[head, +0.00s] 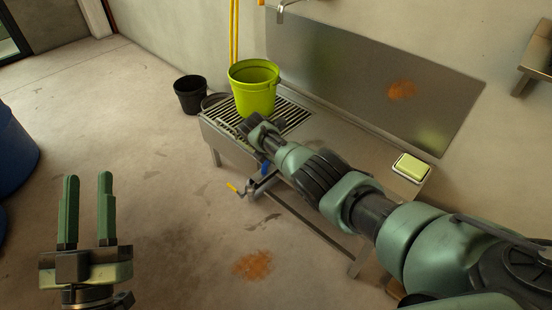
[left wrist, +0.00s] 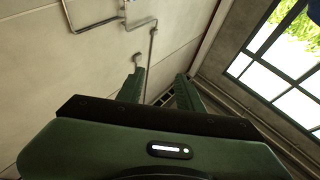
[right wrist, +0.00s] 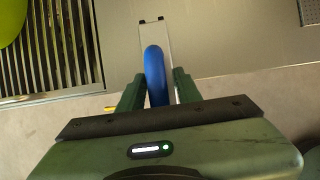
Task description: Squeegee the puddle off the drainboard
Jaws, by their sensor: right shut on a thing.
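My right gripper (right wrist: 157,90) is shut on the blue handle (right wrist: 155,68) of a tool, seen in the right wrist view. A pale flat strip lies beyond the handle, probably the squeegee head; its contact with the steel cannot be told. In the head view my right gripper (head: 262,127) is over the drainboard's front edge, near the slatted part. The steel drainboard (head: 338,138) runs right from the slats, partly hidden by my right arm. I cannot make out a puddle. My left gripper (head: 88,190) is open and empty, over the floor at left.
A lime-green bucket (head: 254,92) stands on the slatted grate (head: 291,116). A yellow-green sponge (head: 411,167) lies in a dish at the right. A yellow-handled valve (head: 234,188) sticks out below the front edge.

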